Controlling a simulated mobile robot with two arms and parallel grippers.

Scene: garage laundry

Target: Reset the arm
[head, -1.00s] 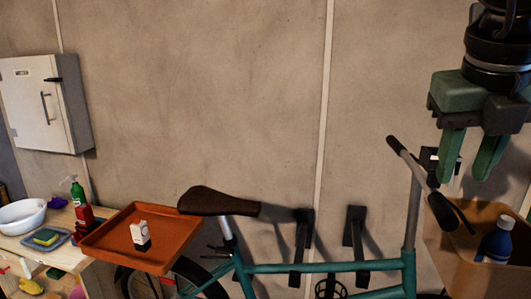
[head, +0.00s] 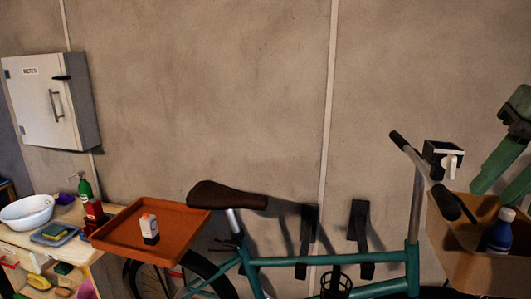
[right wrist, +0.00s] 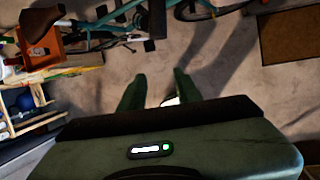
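My right gripper (head: 497,190) is at the right edge in the head view, tilted and partly cut off by the frame. Its green fingers are spread apart, with nothing seen held between them. It is above and beside the bicycle's basket (head: 455,262), which holds a blue bottle (head: 497,236). In the right wrist view the two fingers (right wrist: 157,90) are apart over the concrete floor; a small white patch near the right finger is unclear. My left gripper is in neither view.
A teal bicycle (head: 330,260) stands by the wall. A wooden bench (head: 75,215) with a white basin (head: 27,211) is at far left. A white cabinet (head: 40,110) hangs above.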

